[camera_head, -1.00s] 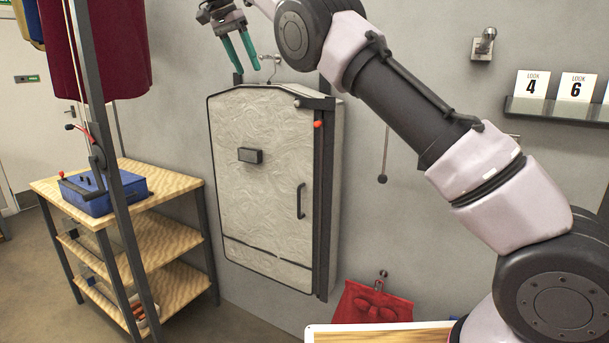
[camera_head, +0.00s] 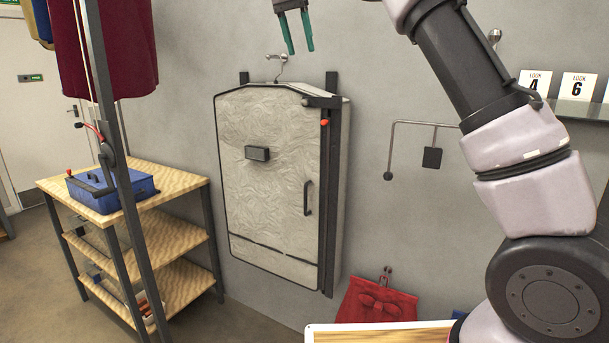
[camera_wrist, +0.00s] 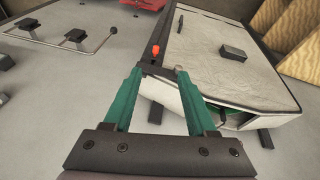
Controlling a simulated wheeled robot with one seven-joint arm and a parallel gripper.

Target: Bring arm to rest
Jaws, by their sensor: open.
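My gripper (camera_head: 299,51) is at the top of the head view, above and a little right of the white garment-shaped cabinet. Its two green fingers are apart with nothing between them. In the wrist view the open gripper (camera_wrist: 161,72) points over the cabinet's top end. The cabinet (camera_head: 265,190) hangs on the wall by a hook, its textured front closed, with a dark handle (camera_head: 308,198) at the right and a red-tipped lever (camera_head: 325,123) on its black side post. My arm rises from the lower right and leaves the top of the picture.
A wooden shelf unit (camera_head: 185,178) with a blue box (camera_head: 112,190) stands at left behind a dark post. Maroon cloth (camera_head: 105,50) hangs upper left. A wall rail (camera_head: 420,123), a red bag (camera_head: 376,303) and a shelf of number cards (camera_head: 578,87) are to the right.

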